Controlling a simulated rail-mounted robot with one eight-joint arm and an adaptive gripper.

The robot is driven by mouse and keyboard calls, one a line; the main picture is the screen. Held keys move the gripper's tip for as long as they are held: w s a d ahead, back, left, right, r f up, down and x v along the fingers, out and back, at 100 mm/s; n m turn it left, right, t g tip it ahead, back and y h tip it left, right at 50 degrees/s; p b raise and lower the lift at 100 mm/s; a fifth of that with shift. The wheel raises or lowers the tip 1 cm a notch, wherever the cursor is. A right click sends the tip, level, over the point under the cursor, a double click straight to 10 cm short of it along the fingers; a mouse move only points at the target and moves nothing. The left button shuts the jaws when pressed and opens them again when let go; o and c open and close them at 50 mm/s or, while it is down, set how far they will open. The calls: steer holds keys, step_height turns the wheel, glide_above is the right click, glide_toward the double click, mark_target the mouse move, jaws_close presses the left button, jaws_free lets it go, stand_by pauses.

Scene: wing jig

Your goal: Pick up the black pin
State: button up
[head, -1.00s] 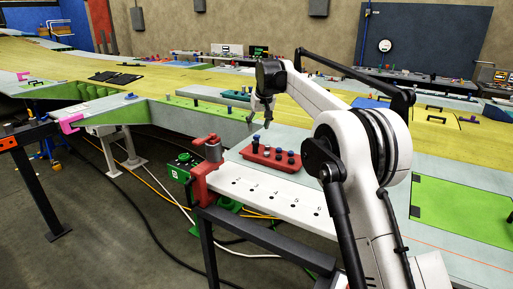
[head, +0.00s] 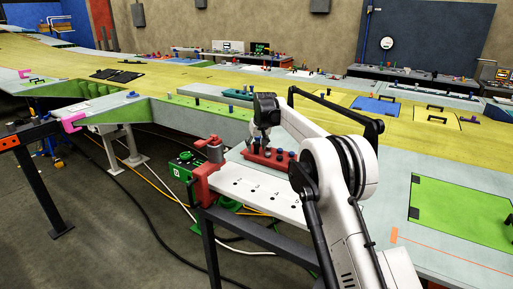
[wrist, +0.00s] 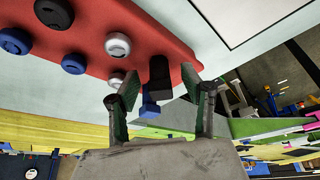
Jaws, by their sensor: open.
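In the wrist view a black pin (wrist: 160,76) stands at the edge of the red tray (wrist: 165,25), between the fingertips of my gripper (wrist: 163,88). The fingers are open, one on either side, and I cannot tell whether either touches it. A blue pin (wrist: 150,107) shows beside the black one, close to the left finger. Silver pins (wrist: 117,45) and blue pins (wrist: 73,64) stand further left, with another dark pin (wrist: 54,13) at the top left. In the head view my gripper (head: 266,145) is low over the left part of the red tray (head: 262,162), partly hiding its pins.
A white board (head: 258,190) with a row of numbered holes lies in front of the tray. A red clamp (head: 203,178) stands at its left end. A teal tray (head: 222,92) with pins lies further back on the wing. Pale surface right of the tray is clear.

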mark_target(255, 142)
steer(key=shift+w+f, duration=0.1)
steer(key=shift+f, duration=0.2)
jaws_close()
steer(key=shift+r, duration=0.15)
steer(key=shift+r, duration=0.55)
steer(key=r, duration=0.2)
steer(key=r+b, duration=0.1)
steer(key=shift+s+a, duration=0.2)
steer(key=shift+s, duration=0.1)
steer(key=s+a+r+b, duration=0.2)
steer(key=s+a+r, duration=0.3)
steer(key=s, duration=0.4)
steer(key=shift+v, duration=0.9)
